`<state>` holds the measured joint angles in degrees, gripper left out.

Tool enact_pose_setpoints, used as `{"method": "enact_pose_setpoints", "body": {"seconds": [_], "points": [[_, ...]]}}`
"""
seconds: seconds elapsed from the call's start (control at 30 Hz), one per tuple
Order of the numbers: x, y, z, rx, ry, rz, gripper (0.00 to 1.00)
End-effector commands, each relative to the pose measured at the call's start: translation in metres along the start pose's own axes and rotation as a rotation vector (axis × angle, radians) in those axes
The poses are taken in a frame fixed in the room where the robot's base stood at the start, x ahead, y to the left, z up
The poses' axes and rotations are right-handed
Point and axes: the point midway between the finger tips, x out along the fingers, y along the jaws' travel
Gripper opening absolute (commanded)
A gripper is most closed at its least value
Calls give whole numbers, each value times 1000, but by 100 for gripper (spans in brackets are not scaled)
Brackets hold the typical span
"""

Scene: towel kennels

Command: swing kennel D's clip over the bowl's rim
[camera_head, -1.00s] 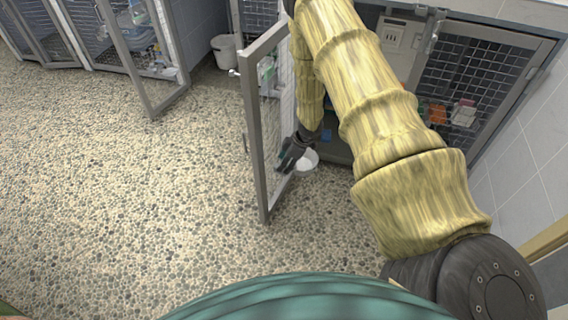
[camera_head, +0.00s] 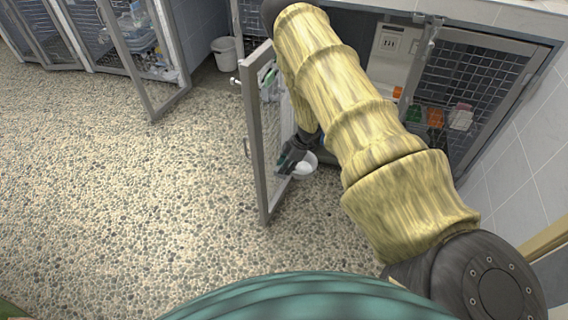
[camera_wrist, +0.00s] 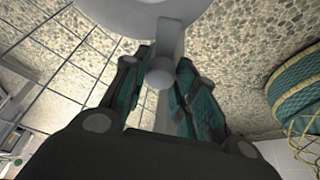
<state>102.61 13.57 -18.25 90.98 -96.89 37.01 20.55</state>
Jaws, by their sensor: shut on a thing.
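The bowl (camera_head: 307,164) is small and pale, low by the open wire-mesh kennel door (camera_head: 262,150). In the wrist view the bowl (camera_wrist: 150,14) fills the top edge as a round grey shape, just beyond my fingertips. My gripper (camera_head: 289,160) is beside the door, left of the bowl. In the wrist view my gripper (camera_wrist: 163,64) has its two fingers on either side of a round grey knob, which looks like the clip (camera_wrist: 160,76). The clip lies close to the bowl's rim; whether it is over the rim I cannot tell. No kennel letter is readable.
My arm covers much of the kennel opening. A second mesh door (camera_head: 470,90) stands at the right, with orange and white items behind it. A white bucket (camera_head: 224,51) stands at the back. Another kennel door (camera_head: 140,60) is open at the left. The pebbled floor (camera_head: 130,210) is clear.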

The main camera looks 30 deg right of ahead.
Motion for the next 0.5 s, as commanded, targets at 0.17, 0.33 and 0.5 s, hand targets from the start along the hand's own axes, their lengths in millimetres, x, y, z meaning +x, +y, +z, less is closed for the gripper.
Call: {"method": "enact_pose_setpoints", "body": {"seconds": [0.17,0.33,0.5], "points": [[-2,1,0,-144,2,-60,4],[0,1,0,-239,7,-100,4],[0,2,0,-267,8,-111,4]]}}
